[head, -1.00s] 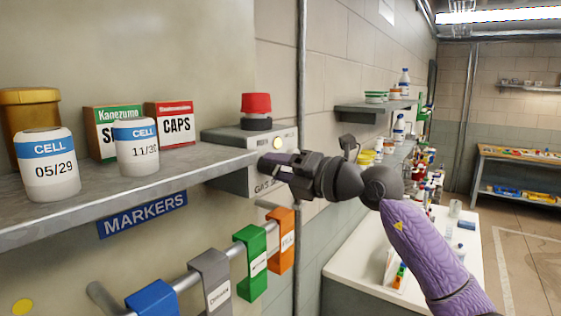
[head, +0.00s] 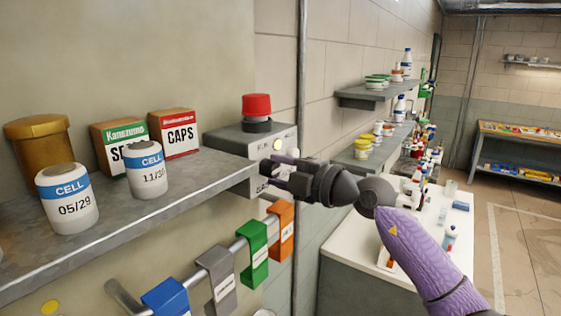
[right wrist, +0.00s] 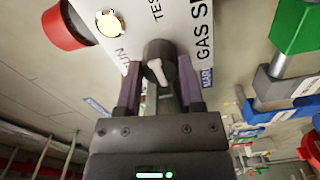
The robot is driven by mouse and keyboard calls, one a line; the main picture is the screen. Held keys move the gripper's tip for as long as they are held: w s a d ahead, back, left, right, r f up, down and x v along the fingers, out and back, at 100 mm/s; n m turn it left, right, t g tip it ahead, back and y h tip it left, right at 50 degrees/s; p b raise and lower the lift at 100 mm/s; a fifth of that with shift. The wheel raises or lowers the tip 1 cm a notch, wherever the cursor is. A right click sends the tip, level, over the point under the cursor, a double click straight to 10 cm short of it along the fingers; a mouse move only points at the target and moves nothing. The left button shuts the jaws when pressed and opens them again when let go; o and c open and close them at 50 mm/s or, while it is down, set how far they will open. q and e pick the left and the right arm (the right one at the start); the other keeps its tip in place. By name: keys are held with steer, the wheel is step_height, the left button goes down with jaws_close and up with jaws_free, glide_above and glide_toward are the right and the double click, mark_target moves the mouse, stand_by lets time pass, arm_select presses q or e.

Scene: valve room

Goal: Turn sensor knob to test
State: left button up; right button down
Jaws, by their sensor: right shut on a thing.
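The grey gas sensor box (head: 226,139) sits at the right end of the shelf, with a red button (head: 256,105) on top and a lit yellowish lamp on its front. My right gripper (head: 266,172) is at the box's front face. In the right wrist view, the dark round knob (right wrist: 158,50) with a white pointer mark is between the two purple fingers, which are shut on it. The labels TEST and RUN, partly cut or covered, show on the white panel (right wrist: 184,42) near the knob. The pointer's exact setting is hard to tell. My left gripper is not in view.
The grey shelf (head: 125,222) holds two CELL jars, a brown-lidded jar (head: 42,145) and two small boxes. Below it, a rail carries blue, grey, green and orange tags (head: 281,230). A white counter (head: 345,250) with bottles stands at right.

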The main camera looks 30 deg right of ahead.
steer(key=shift+m, duration=0.3)
steer(key=shift+c, duration=1.1)
jaws_free()
steer(key=shift+s+d, duration=0.1)
steer(key=b+v, duration=0.5)
steer(key=v, duration=0.4)
steer(key=shift+s, duration=0.4)
steer(key=shift+d, duration=0.15)
